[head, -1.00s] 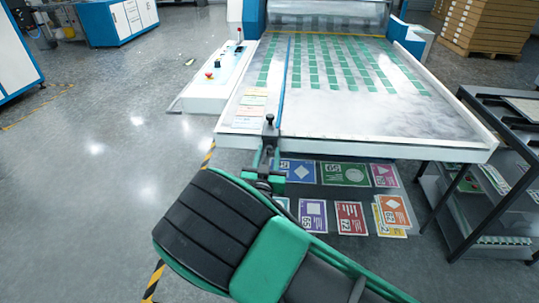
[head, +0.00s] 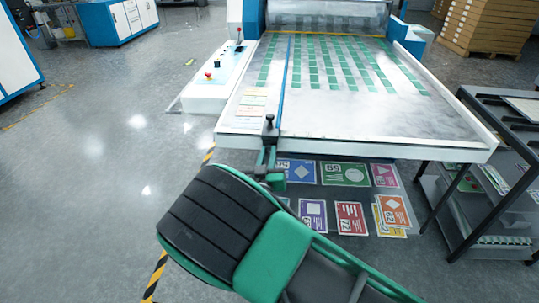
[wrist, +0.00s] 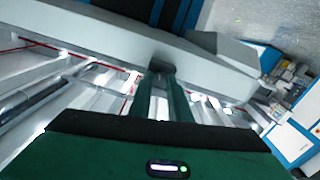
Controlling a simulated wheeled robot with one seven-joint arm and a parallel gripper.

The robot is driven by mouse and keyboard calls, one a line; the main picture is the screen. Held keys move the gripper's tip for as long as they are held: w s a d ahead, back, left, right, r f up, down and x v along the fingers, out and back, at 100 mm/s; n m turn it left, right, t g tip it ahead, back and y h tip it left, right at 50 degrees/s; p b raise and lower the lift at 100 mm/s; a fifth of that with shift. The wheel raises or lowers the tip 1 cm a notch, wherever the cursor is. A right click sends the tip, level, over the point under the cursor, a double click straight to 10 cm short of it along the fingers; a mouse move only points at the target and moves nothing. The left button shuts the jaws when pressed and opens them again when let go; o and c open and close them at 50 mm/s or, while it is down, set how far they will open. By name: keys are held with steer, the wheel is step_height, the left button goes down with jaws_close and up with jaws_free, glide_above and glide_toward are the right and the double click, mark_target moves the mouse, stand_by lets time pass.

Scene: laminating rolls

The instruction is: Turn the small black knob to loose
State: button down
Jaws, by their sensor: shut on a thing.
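The small black knob (head: 269,119) stands upright on a dark post at the near edge of the machine's white table (head: 345,147), by the end of a blue bar (head: 284,75). My gripper (head: 268,156) reaches up from below, with its green fingers at the dark lower part of this fitting. In the wrist view my gripper (wrist: 164,82) has its fingers close together on a dark piece (wrist: 162,66) at the edge of a grey beam. The fingers hide most of what they hold, and the knob's setting cannot be read.
Colourful printed sheets (head: 344,174) lie below the table's front edge. A dark shelf rack (head: 480,165) stands at the right. A white control box with a red button (head: 209,76) is left of the table. The floor at left is open.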

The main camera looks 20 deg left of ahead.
steer(key=n, duration=0.4)
steer(key=shift+n, duration=0.3)
steer(key=n, duration=0.5)
steer(key=shift+f+n, duration=0.1)
steer(key=shift+n, duration=0.2)
steer(key=n, duration=0.5)
steer(key=shift+n+y, duration=0.3)
steer(key=n, duration=0.4)
steer(key=shift+s+f, duration=0.1)
steer(key=shift+n, duration=0.3)
steer(key=c, duration=1.6)
jaws_free()
steer(key=shift+c, duration=0.2)
steer(key=v, duration=1)
steer(key=shift+s, duration=0.3)
steer(key=shift+d, duration=0.1)
